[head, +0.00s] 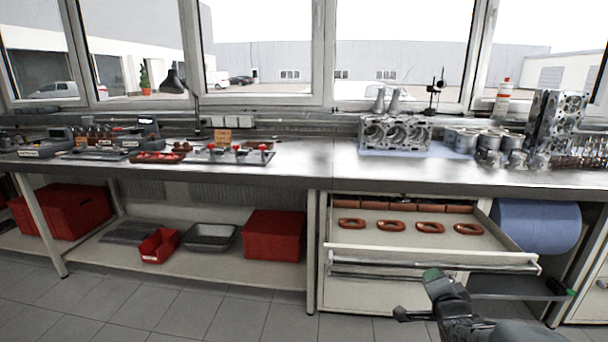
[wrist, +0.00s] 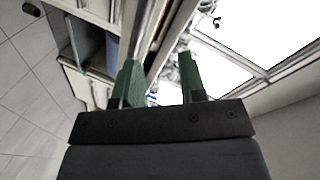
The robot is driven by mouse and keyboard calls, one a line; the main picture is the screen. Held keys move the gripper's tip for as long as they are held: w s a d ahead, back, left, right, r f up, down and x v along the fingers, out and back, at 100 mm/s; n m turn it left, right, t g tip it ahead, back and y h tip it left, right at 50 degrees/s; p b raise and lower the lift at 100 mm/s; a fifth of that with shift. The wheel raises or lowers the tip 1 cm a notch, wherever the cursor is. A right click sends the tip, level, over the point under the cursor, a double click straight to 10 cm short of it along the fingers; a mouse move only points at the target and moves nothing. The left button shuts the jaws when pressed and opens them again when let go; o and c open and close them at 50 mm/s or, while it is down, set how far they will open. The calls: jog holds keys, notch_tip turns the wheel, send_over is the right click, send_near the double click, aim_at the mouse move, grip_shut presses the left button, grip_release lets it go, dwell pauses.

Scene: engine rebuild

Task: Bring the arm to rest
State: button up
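My gripper (wrist: 160,82) shows in the wrist view with its two green fingers spread apart. Nothing is held between them. In the head view my arm (head: 455,305) is at the lower right, in front of the open drawer's right side. I cannot clearly make out the finger gap in the head view.
An open drawer (head: 400,258) with several reddish-brown oval parts (head: 390,226) juts out below the bench (head: 300,180). An engine block (head: 395,134) and pistons (head: 488,150) stand on top. A blue roll (head: 537,225) hangs at right. The tiled floor (head: 180,305) at left is clear.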

jog(key=s+a+r+n+g+y+p, duration=0.3)
jog(key=s+a+r+n+g+p, duration=0.8)
jog(key=s+a+r+n+p, duration=0.3)
notch_tip(320, 180, up, 5)
jog(key=s+a+p, duration=0.2)
jog(key=p, duration=0.2)
jog(key=shift+s+y, duration=0.35)
jog(key=shift+y, duration=0.05)
dwell(5.5)
